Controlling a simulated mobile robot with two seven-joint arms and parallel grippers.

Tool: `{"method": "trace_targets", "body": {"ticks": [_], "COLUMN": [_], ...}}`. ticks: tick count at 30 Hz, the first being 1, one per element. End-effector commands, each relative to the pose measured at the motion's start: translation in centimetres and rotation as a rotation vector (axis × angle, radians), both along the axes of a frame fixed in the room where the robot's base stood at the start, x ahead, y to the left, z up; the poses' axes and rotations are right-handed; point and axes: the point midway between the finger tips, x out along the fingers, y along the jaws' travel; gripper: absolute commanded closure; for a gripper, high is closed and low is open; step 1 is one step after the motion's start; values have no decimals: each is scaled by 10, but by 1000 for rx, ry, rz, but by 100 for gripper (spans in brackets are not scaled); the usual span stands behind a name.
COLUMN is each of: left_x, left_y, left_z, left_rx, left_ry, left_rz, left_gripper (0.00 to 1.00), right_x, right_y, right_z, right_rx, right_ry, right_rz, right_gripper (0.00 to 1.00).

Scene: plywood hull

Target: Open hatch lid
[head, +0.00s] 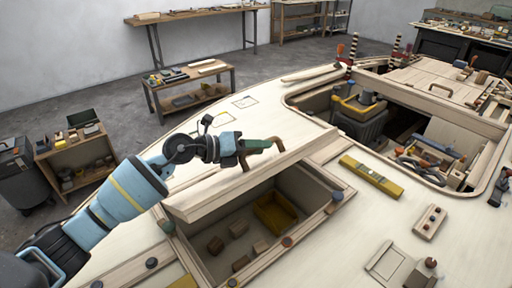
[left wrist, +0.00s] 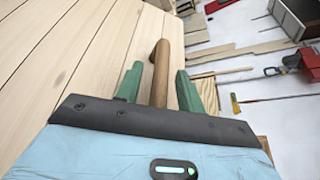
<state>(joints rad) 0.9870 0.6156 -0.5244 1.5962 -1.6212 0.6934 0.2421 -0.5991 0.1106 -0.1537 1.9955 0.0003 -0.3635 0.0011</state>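The hatch lid (head: 235,187) is a pale wooden panel, tilted up at an angle over a rectangular opening in the deck. A brown wooden handle (head: 262,147) stands on its upper face; it also shows in the left wrist view (left wrist: 160,72). My left gripper (head: 262,146) is at this handle, coming from the left. In the left wrist view, its two green fingers (left wrist: 160,88) stand on either side of the handle, with narrow gaps showing on both sides. The opening below shows a yellow bin (head: 276,214) and several small brown blocks. My right gripper is not in view.
A yellow level-like tool (head: 371,177) and a small wooden block (head: 429,222) lie on the deck right of the opening. Workbenches stand along the walls. The deck beyond the lid is mostly clear.

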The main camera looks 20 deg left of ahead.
Motion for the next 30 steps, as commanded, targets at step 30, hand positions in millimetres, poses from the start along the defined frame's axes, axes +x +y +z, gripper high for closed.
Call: {"method": "trace_targets", "body": {"ticks": [30], "left_x": [14], "left_y": [21], "left_z": [18], "left_rx": [-95], "left_ry": [63], "left_rz": [3], "left_gripper": [100], "right_x": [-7], "right_y": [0], "right_z": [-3], "right_rx": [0], "right_ry": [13], "right_rz": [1], "right_gripper": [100]}}
